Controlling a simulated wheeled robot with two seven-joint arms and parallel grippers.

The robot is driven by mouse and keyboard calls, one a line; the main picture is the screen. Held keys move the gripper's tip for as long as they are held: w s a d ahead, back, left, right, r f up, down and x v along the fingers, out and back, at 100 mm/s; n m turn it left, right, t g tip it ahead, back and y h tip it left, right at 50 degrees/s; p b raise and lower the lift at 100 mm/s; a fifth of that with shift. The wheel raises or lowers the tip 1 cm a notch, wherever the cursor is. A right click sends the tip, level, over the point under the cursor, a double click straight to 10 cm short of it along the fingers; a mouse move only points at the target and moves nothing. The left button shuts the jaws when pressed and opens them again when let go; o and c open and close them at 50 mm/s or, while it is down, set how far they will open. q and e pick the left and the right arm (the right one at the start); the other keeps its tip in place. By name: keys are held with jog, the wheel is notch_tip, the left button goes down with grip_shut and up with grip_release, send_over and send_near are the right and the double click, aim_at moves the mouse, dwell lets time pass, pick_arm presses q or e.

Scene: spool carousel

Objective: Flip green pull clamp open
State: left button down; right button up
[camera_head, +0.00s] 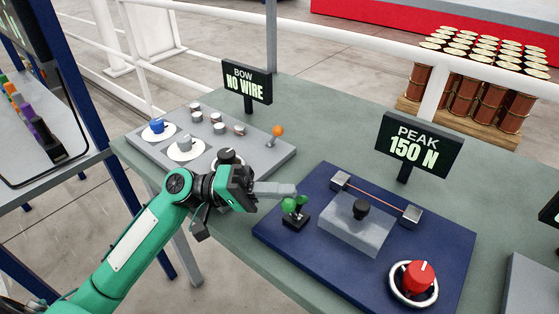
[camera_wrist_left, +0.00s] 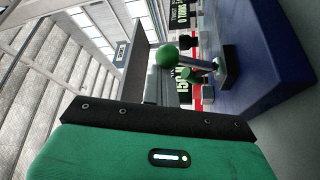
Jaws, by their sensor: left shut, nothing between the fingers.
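The green pull clamp (camera_head: 289,205) stands on the left part of the blue board (camera_head: 270,232). It has green round parts and a small dark base. My left gripper (camera_head: 294,190) is shut and empty, with its grey fingers pointing right just above and behind the clamp. In the left wrist view a green ball (camera_wrist_left: 167,56) shows at the finger ends (camera_wrist_left: 158,75), with the clamp's grey rod and plate (camera_wrist_left: 226,67) beside it. I cannot tell whether ball and fingers touch. My right gripper is not in view.
The blue board also holds a clear block with a black knob (camera_head: 361,208), a wire between two metal posts (camera_head: 410,214), and a red knob (camera_head: 418,276). A "PEAK 150 N" sign (camera_head: 417,143) stands behind. A grey board (camera_head: 274,152) with cups lies at the left.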

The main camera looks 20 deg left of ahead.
pick_arm(q)
jog(key=shift+r, duration=0.5)
notch_tip(320, 180, up, 19)
jog(key=p, duration=0.2)
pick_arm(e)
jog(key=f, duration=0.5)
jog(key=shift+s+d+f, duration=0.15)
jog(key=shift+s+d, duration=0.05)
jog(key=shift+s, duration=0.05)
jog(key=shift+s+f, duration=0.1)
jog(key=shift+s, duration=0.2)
